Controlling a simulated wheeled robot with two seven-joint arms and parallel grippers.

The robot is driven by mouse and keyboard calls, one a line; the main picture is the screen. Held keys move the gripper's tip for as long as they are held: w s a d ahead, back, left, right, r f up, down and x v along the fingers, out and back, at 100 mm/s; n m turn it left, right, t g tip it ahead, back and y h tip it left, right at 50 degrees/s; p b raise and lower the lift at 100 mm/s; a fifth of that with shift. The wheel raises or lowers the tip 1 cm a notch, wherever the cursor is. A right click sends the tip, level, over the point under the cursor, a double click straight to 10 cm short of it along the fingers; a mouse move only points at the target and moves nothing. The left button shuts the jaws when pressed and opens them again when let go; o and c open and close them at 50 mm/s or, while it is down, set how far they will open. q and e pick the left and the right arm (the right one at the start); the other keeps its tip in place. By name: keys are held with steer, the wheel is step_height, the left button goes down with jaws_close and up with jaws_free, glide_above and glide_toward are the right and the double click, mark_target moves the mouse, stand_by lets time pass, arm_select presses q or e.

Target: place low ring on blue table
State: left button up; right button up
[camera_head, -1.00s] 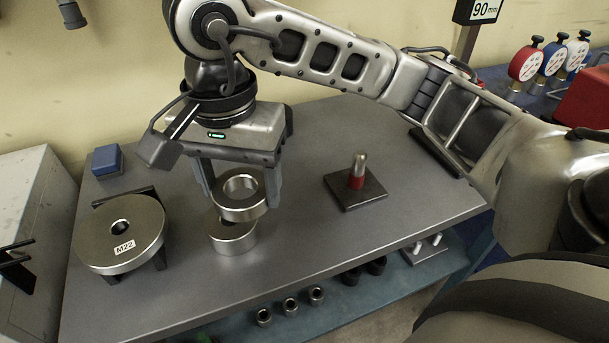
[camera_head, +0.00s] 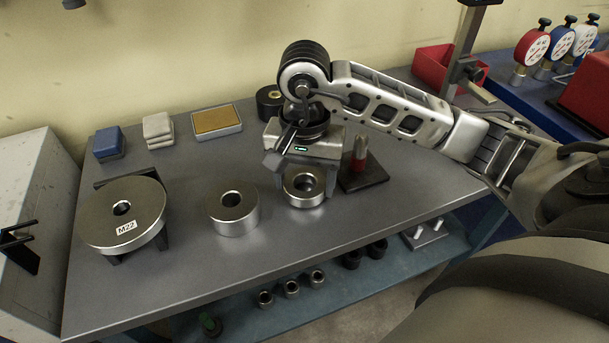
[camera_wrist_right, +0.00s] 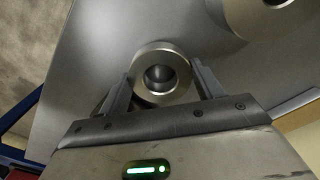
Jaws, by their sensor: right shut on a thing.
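My right gripper (camera_head: 304,194) is shut on a steel ring (camera_head: 304,201), low above or at the grey bench top; I cannot tell if it touches. In the right wrist view the ring (camera_wrist_right: 159,92) sits between both fingers of the right gripper (camera_wrist_right: 161,82). A second, similar steel ring (camera_head: 233,222) stands on the grey bench to the left of the held one. A blue table (camera_head: 510,85) stands at the back right, beyond the grey bench. My left gripper is not in view.
A dark stand with a red-banded post (camera_head: 360,165) is just right of my gripper. The M22 disc (camera_head: 95,215) lies on its holder at left. Blue blocks (camera_head: 108,143), grey pads and a tan-topped tray (camera_head: 216,122) line the back. Dial gauges (camera_head: 530,50) and a red bin (camera_head: 440,68) are at right.

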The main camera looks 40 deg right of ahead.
mark_target(304, 183)
steer(key=shift+f+b, duration=0.3)
steer(key=shift+b, duration=0.05)
steer(key=o, duration=1.4)
steer(key=shift+r, duration=0.1)
step_height(304, 183, up, 12)
steer(key=shift+r+p, duration=0.15)
steer(key=shift+p, duration=0.75)
